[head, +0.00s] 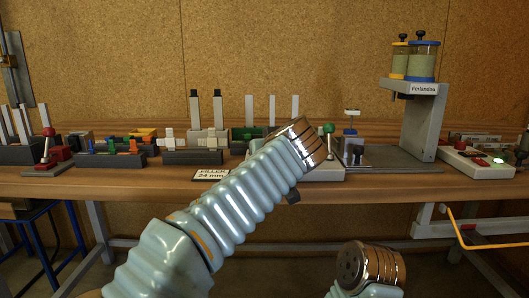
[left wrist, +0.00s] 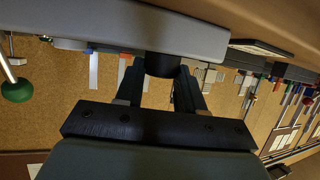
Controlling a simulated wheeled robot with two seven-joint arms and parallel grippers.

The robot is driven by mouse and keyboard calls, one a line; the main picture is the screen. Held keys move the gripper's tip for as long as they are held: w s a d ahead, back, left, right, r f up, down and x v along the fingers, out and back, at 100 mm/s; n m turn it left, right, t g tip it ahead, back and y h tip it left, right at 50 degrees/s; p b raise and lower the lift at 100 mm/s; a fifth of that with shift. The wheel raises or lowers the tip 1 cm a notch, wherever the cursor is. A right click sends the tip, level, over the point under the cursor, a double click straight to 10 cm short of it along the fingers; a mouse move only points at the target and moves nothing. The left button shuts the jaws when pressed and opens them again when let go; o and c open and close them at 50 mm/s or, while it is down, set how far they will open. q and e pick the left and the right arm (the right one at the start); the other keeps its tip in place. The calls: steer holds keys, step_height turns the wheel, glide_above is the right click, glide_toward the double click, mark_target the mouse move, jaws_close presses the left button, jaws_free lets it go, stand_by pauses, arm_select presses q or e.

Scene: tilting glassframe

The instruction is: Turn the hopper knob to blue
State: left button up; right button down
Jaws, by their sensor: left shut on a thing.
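In the left wrist view my left gripper (left wrist: 160,75) is shut on a dark round knob (left wrist: 161,65) at the edge of a pale grey box (left wrist: 190,35). The knob's pointer and any colour marks are not visible. In the head view the grey box (head: 325,172) shows behind my left wrist, which hides the knob and most of that gripper. Two clear hoppers, one with yellow trim (head: 399,60) and one with blue trim (head: 424,60), stand on a grey stand marked "Ferlandou" at the right. My right wrist shows low in the head view, but no right fingers show.
A green ball lever (head: 329,128) rises from the grey box and also shows in the left wrist view (left wrist: 17,90). A "FILLER 24 mm" sign (head: 210,174) stands on the bench edge. Several racks fill the left. A white control box (head: 478,162) sits at the right.

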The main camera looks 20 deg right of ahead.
arm_select(q)
steer(key=shift+f, duration=0.1)
steer(key=o, duration=1)
steer(key=shift+o, duration=0.2)
steer(key=b+v, duration=0.1)
steer(key=v, duration=1.2)
steer(key=shift+s+r+b, duration=0.2)
steer(key=shift+s+b, duration=0.1)
steer(key=shift+b, duration=0.05)
